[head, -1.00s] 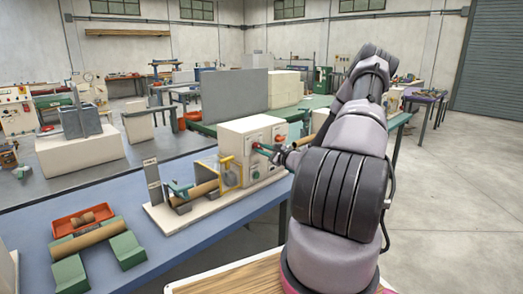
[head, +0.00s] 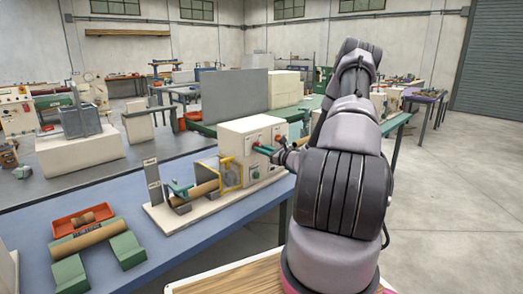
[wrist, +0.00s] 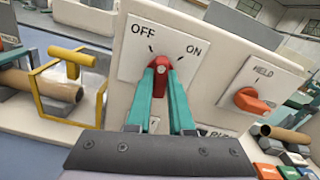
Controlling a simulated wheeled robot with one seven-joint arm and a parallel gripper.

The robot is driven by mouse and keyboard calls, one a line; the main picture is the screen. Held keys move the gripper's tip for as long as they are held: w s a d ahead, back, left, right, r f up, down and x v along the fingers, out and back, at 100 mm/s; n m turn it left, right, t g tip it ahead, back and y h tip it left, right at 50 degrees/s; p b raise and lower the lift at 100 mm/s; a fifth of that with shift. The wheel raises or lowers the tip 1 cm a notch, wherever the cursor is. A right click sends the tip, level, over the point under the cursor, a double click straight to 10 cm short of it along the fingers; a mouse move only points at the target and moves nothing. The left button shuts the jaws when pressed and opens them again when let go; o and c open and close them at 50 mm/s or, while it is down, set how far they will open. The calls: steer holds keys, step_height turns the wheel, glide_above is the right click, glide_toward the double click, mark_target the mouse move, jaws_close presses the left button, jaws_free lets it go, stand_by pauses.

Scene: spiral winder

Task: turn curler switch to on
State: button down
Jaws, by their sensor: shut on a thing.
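The curler switch (wrist: 162,64) is a red knob on a white plate (wrist: 140,75) marked OFF at upper left and ON at upper right. In the wrist view the visible top of the knob points roughly up, between the two words. My gripper (wrist: 161,78) has teal fingers shut on the knob from both sides, hiding its lower part. In the head view my gripper (head: 263,149) reaches the front of the cream machine box (head: 234,137); the knob is too small to make out there.
A second red knob (wrist: 252,101), marked HELD, sits to the right on the same panel. A yellow guard frame (wrist: 66,85) and a brown tube (wrist: 57,88) stand to the left. Several coloured blocks and another tube (wrist: 286,133) lie at lower right.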

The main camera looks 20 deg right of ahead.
steer(key=m, duration=1)
steer(key=shift+m, duration=0.4)
stand_by(0.4)
steer(key=c, duration=0.8)
jaws_free()
steer(key=v, duration=1.1)
